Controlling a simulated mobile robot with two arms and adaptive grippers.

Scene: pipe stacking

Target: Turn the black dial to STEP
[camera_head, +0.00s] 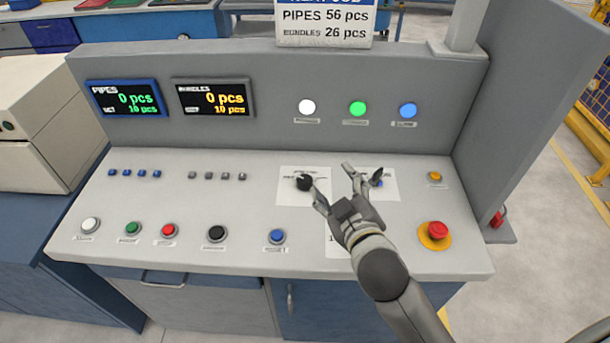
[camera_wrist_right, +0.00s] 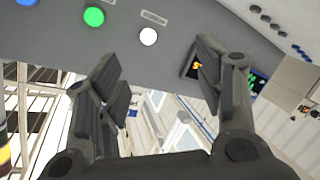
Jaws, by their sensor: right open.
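The black dial (camera_head: 304,183) sits on a white label plate on the sloped top of the grey control console. The lettering around it is too small to read, so its setting cannot be told. My right gripper (camera_head: 333,182) is open and empty just to the right of the dial, with its left finger close to the dial's lower right side. Whether that finger touches it cannot be told. In the right wrist view the two fingers (camera_wrist_right: 157,65) stand wide apart with nothing between them, and the dial does not show. My left gripper is not in view.
A second switch with a dark lever (camera_head: 377,176) is right of my gripper. A red emergency button (camera_head: 434,231) is at the right, and a blue button (camera_head: 277,237) sits below the dial. Two displays (camera_head: 124,98) and a sign (camera_head: 325,22) stand behind.

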